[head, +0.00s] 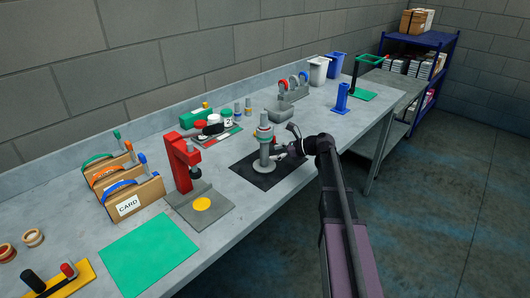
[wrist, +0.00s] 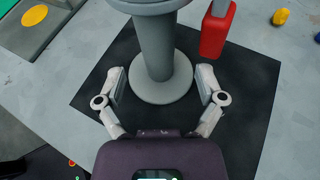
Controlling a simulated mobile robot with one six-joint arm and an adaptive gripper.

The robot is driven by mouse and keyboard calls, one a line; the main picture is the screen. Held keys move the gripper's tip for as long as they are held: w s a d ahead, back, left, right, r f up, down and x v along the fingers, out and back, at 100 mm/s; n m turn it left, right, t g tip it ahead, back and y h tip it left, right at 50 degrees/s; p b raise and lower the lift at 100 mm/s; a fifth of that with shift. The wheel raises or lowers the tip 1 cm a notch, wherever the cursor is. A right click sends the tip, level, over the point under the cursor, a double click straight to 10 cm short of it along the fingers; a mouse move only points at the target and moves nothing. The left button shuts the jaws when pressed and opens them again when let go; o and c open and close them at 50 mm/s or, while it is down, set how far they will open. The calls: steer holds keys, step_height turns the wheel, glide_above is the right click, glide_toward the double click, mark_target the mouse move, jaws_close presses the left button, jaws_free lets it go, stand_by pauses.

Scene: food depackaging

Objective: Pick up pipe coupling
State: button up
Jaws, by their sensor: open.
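A grey upright post (head: 264,153) with a round base stands on a black mat (head: 285,176). Coloured rings (head: 263,132) sit around its top. No piece is plainly marked as the pipe coupling, and I cannot tell which part it is. In the wrist view the grey post (wrist: 155,45) and its round foot (wrist: 160,91) stand in front of my gripper (wrist: 161,82). My gripper is open, with one finger at each side of the post's lower part and nothing gripped. In the head view my gripper (head: 284,153) is just right of the post.
A red block (wrist: 217,35) is close beside the post in the wrist view. A red press (head: 182,164) stands to the left, with cardboard holders (head: 128,187) beyond. A blue holder (head: 342,97) stands to the right. The green mat (head: 148,252) is bare.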

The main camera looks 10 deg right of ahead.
mark_target(264, 154)
steer(key=shift+r+b+x, duration=0.1)
steer(key=shift+b+x, duration=0.2)
steer(key=shift+x, duration=0.8)
steer(key=shift+r+b+x, duration=0.15)
steer(key=shift+b+x, duration=0.15)
steer(key=shift+x, duration=0.85)
steer(key=shift+a, duration=0.1)
jaws_close()
